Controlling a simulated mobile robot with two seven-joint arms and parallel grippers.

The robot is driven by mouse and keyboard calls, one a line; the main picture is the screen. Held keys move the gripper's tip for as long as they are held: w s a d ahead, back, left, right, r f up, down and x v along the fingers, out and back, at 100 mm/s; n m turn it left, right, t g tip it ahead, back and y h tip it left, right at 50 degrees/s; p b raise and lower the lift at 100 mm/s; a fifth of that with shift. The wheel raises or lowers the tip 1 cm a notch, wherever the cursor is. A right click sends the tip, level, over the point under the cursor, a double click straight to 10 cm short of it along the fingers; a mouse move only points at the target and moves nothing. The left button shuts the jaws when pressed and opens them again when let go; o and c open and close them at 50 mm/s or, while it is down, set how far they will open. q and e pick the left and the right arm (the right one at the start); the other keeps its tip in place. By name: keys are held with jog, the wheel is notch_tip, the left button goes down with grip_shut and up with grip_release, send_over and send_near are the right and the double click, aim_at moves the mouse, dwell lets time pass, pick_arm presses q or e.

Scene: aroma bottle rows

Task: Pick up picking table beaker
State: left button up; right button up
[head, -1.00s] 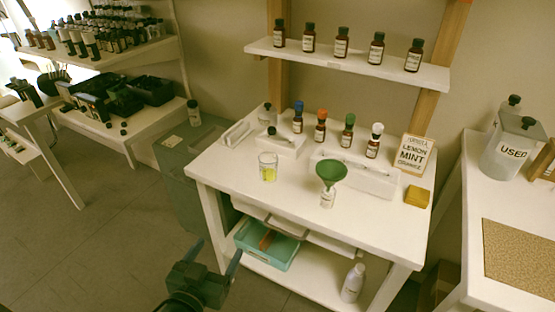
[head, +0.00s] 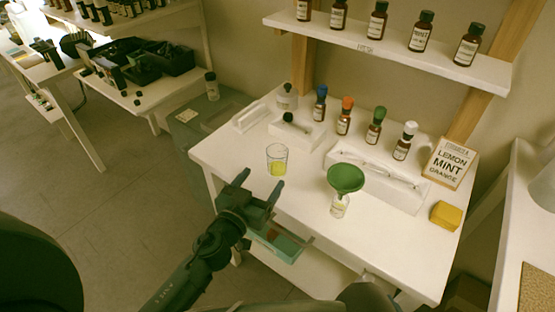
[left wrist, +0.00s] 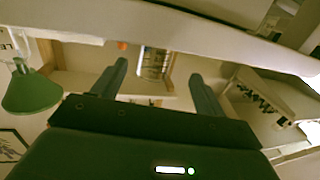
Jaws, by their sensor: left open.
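The beaker (head: 277,160) is clear glass with yellow liquid in its lower part. It stands upright near the front left edge of the white picking table (head: 308,222). My left gripper (head: 260,181) is open, its fingers apart and pointing toward the beaker from the front, with nothing held. In the left wrist view the spread fingers (left wrist: 157,80) frame a pale, blurred shape; I cannot tell whether it is the beaker. My right gripper is not in view.
A green funnel (head: 346,177) sits on a small bottle right of the beaker. Behind stand a white tray (head: 375,172), several capped bottles and a lemon mint sign (head: 450,163). A yellow block (head: 445,215) lies at the right. A bottle shelf (head: 380,48) hangs above.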

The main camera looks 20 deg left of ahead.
aim_at(273, 170)
pick_arm(q)
jog(key=shift+w+d+f, duration=0.15)
jog(key=shift+w+d, duration=0.1)
jog(key=shift+w, duration=0.75)
jog(key=shift+w+d+f, duration=0.15)
jog(key=shift+w+d, duration=0.05)
jog(key=shift+w, duration=0.75)
jog(key=shift+w+d+f, duration=0.15)
jog(key=shift+w+d, duration=0.1)
jog(key=shift+w, duration=0.75)
jog(key=shift+c, duration=0.3)
jog(key=c, duration=1)
